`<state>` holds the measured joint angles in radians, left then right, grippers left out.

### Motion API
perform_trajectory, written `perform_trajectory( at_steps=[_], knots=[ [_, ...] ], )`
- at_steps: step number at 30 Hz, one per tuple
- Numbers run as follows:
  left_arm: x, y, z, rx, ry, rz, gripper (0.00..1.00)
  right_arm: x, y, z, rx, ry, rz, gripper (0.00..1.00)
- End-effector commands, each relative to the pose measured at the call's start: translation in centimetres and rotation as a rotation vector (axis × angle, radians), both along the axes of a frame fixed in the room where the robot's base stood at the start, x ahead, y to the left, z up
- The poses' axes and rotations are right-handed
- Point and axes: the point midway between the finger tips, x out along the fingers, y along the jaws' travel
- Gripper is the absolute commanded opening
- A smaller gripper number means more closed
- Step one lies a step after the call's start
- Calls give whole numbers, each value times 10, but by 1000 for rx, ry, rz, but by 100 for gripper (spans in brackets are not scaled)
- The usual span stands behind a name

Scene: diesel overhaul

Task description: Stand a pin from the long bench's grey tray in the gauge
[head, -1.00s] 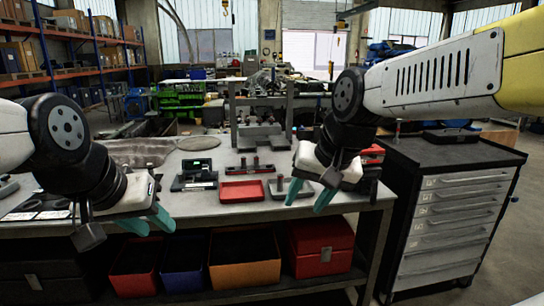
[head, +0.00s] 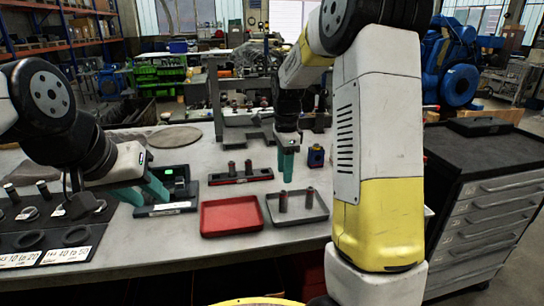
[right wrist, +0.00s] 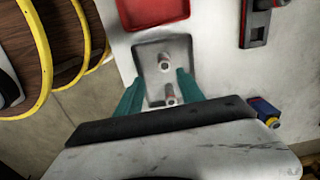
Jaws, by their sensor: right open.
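The grey tray (head: 272,212) lies on the long bench with two dark pins standing in it, a left pin (head: 283,201) and a right pin (head: 310,198). My right gripper (head: 286,166) is above and behind the tray, pointing down. In the right wrist view its open fingers (right wrist: 159,95) flank the grey tray (right wrist: 149,50); the near pin (right wrist: 171,96) appears between them, the other pin (right wrist: 164,62) farther up. A dark instrument with a green display (head: 180,183) may be the gauge. My left gripper (head: 143,192) is open and empty in front of it.
A red tray (head: 232,217) sits left of the grey one. Behind is a black and red holder (head: 240,178) with two upright pieces. A small blue object (head: 316,156) stands right of my right gripper. A drawer cabinet (head: 485,190) stands at the right.

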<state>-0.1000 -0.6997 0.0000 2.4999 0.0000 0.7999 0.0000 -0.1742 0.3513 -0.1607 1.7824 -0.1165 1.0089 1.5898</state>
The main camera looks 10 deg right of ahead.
Motion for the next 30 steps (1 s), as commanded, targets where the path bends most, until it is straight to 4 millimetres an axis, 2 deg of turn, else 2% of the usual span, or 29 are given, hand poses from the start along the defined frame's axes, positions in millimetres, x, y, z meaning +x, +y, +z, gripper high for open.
perform_trajectory(
  at_steps=[8, 24, 30],
  knots=[
    [0, 0, 0, 0, 0, 0, 36, 4, 0, -15, -8, 13, -33, 45],
    [0, 0, 0, 0, 0, 0, 36, 3, 0, -76, -7, 12, -32, 45],
    [0, 0, 0, 0, 0, 0, 36, 4, 0, -90, -6, 11, -31, 45]
  ],
)
